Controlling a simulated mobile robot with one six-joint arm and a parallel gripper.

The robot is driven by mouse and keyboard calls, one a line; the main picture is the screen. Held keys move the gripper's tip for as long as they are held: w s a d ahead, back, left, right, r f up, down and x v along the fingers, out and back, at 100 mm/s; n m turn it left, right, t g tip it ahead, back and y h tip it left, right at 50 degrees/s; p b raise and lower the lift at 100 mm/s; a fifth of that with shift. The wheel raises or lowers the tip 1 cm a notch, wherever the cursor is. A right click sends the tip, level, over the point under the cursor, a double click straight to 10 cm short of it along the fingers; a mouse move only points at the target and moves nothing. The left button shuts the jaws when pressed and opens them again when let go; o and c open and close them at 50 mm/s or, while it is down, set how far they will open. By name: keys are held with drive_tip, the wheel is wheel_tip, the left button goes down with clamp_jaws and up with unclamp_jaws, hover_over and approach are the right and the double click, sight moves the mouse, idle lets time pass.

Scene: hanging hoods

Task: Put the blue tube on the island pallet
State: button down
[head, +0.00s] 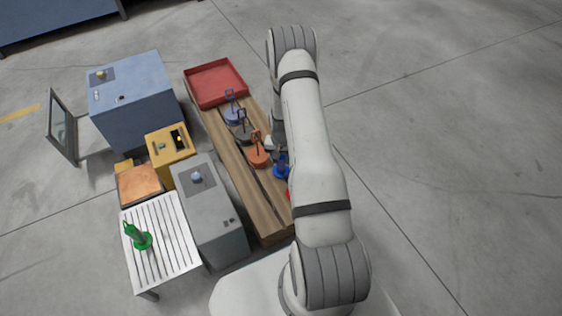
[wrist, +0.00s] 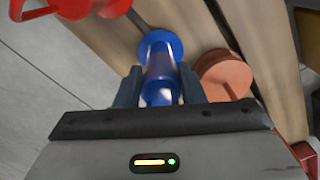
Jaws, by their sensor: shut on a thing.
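The blue tube (head: 282,170), with a wide round foot, is at the right side of the wooden plank bench, partly hidden by my arm. In the wrist view the blue tube (wrist: 160,62) is between the two dark fingers of my gripper (wrist: 160,88), which is shut on it. Its foot is over the planks; I cannot tell whether it touches them. No surface is labelled as the island pallet; a white slatted stand (head: 165,258) at the lower left carries a green tube (head: 139,237).
The wooden bench (head: 232,165) holds a red tray (head: 215,83), an orange hooked piece (head: 258,155) and other hooked pieces beside the tube. A red piece (wrist: 75,8) is close by at upper left. Grey (head: 212,215), yellow (head: 170,152) and blue (head: 132,98) cabinets stand left of the bench.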

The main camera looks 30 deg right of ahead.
drive_tip(key=shift+f, duration=0.55)
drive_tip(key=shift+f, duration=0.2)
drive_tip(key=c, duration=0.9)
unclamp_jaws()
drive_tip(key=shift+c, duration=0.2)
